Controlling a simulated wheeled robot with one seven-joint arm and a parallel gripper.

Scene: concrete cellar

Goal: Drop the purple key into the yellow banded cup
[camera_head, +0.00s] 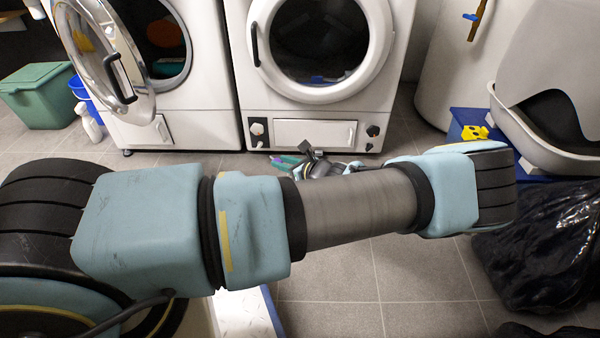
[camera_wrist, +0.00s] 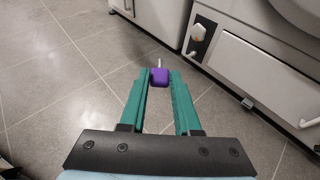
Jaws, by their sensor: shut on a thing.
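The purple key (camera_wrist: 158,77) is between the tips of my gripper (camera_wrist: 160,82) in the wrist view. Its purple head is held between the two green fingers, and a thin pale shaft points away from me. In the head view my gripper (camera_head: 287,162) shows in part just beyond my arm, low in front of the right-hand machine. I cannot make out a yellow banded cup in either view. My arm hides part of the floor.
Two white front-loading machines stand at the back; the left one's door (camera_head: 103,55) is open. A green box (camera_head: 38,97) and a white spray bottle (camera_head: 88,124) stand left. Black bags (camera_head: 540,245) lie right, near a blue box (camera_head: 466,118). Tiled floor (camera_head: 420,275) is clear in front.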

